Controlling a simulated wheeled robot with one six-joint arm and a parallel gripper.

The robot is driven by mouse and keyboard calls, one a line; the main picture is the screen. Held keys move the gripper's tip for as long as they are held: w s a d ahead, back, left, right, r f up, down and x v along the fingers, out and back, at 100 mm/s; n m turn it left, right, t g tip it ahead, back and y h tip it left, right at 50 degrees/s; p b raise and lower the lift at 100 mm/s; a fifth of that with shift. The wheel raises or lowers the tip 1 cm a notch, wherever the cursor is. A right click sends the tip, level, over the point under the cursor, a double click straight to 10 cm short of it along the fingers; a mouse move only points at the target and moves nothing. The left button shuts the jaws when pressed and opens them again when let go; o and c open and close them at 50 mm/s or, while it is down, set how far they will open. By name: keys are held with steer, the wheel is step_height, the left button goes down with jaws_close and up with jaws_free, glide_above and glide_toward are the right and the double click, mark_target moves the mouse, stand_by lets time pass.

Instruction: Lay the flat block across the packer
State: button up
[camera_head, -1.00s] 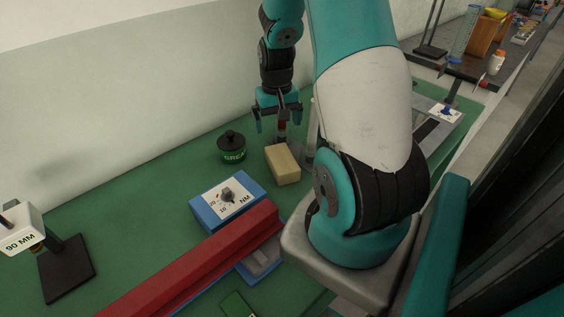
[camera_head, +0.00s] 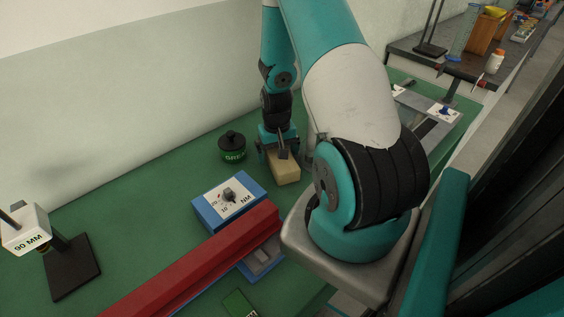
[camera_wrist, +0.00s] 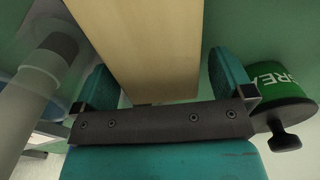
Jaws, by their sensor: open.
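A pale wooden block (camera_head: 286,172) lies on the green bench top. I cannot tell whether it is the task's flat block or the packer. My gripper (camera_head: 277,151) is over its far end, pointing down. In the wrist view the block (camera_wrist: 155,40) runs between the two teal fingers of my open gripper (camera_wrist: 166,80), with a gap visible at each side. A small green flat piece (camera_head: 239,303) lies at the front edge of the head view, partly cut off; I cannot tell its role.
A black-lidded green grease tin (camera_head: 232,148) stands just left of my gripper. A blue box with a dial (camera_head: 230,200) and a long red bar (camera_head: 195,259) lie nearer. A stand marked 90 MM (camera_head: 72,268) is at left. Green bench between them is clear.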

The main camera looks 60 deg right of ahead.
steer(key=c, duration=1.2)
steer(key=shift+r, duration=0.1)
